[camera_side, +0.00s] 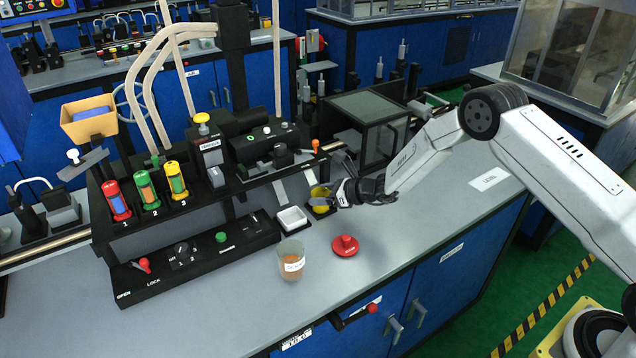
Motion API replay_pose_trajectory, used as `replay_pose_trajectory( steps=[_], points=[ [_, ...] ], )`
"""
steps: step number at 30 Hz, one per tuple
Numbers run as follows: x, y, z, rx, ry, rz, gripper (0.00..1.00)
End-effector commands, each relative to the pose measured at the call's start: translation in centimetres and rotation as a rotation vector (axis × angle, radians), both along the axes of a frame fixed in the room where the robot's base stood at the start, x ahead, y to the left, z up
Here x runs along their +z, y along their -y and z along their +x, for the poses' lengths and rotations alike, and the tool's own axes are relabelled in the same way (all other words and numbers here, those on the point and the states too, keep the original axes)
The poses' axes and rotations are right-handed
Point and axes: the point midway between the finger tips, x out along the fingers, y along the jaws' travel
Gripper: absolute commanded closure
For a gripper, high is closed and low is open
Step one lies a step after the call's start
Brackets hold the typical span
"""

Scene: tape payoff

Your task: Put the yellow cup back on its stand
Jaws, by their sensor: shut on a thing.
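The yellow cup (319,193) is at the middle of the bench, small in the picture and partly hidden by my gripper. My gripper (336,190) comes from the right and is shut on the cup. A dark, low base that looks like the cup's stand (322,213) shows just below the cup. I cannot tell whether the cup touches it or is held a little above it.
A white tray (292,219) is left of the cup. A clear beaker (291,262) with brown contents and a red lid-like piece (345,246) stand in front. A black machine (190,205) fills the left, and a glass-sided box (372,125) stands behind. The grey bench (420,225) is clear at right.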

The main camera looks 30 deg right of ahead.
Motion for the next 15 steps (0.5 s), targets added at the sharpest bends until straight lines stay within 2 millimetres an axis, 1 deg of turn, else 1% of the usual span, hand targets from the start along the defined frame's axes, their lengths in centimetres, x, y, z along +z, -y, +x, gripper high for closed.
replay_pose_trajectory(
  steps=[6,7,8,15],
  points=[
    [-0.34,0.00,0.01,0.000,0.000,0.000,0.84],
    [-0.30,0.00,0.02,0.000,0.001,0.001,0.19],
    [-0.30,0.00,0.01,0.000,0.000,0.000,0.14],
    [-0.29,0.01,0.00,0.000,0.000,0.000,0.14]
  ],
)
